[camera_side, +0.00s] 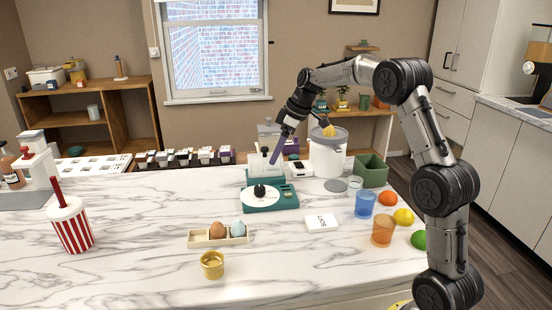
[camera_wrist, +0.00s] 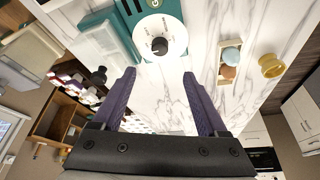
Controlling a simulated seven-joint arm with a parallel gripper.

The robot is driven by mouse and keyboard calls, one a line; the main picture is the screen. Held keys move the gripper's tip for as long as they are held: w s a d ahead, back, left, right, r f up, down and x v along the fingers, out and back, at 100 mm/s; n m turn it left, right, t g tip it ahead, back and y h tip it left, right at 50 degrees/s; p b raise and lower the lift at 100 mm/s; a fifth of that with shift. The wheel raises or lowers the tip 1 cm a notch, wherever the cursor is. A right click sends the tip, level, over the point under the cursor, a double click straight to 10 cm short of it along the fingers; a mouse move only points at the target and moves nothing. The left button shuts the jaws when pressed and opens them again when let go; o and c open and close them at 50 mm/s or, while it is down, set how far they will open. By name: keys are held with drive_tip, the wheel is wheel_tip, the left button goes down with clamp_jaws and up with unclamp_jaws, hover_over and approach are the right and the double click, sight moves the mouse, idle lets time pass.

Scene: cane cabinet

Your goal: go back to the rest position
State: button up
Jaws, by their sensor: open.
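My gripper (camera_side: 274,160) is raised above the back of the marble counter, fingers pointing down and to the left. In the side view it appears above a teal device with a white dial (camera_side: 262,197). In the wrist view, the two purple fingers of my gripper (camera_wrist: 159,74) are spread wide apart. Nothing is between them, only bare counter behind the gap. The teal device (camera_wrist: 184,19) with its dark knob shows just beyond the fingertips in that view.
A white pot (camera_side: 327,158) and a green box (camera_side: 371,170) stand beside the gripper. Cups, fruit, an egg holder (camera_side: 218,238), a gold cup (camera_side: 212,266) and a striped cup (camera_side: 71,228) are on the counter. The front middle of the counter (camera_side: 300,265) is clear.

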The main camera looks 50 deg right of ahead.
drive_tip(key=s+a+r+n+t, duration=0.2)
drive_tip(key=s+a+r, duration=0.1)
drive_tip(key=a+r, duration=0.65)
drive_tip(key=s+a+r, duration=0.4)
drive_tip(key=s+a, duration=0.3)
drive_tip(key=s, duration=0.3)
drive_tip(key=s+a+f+m, duration=0.15)
drive_tip(key=s+a, duration=0.25)
drive_tip(key=s, duration=0.7)
drive_tip(key=s+d+f+m+h, duration=0.1)
drive_tip(key=s+f+m, duration=0.4)
drive_tip(key=s+f, duration=0.4)
drive_tip(key=shift+d+f+h, duration=0.2)
drive_tip(key=shift+f+h, duration=0.2)
drive_tip(key=shift+f, duration=0.05)
drive_tip(key=shift+s, duration=0.1)
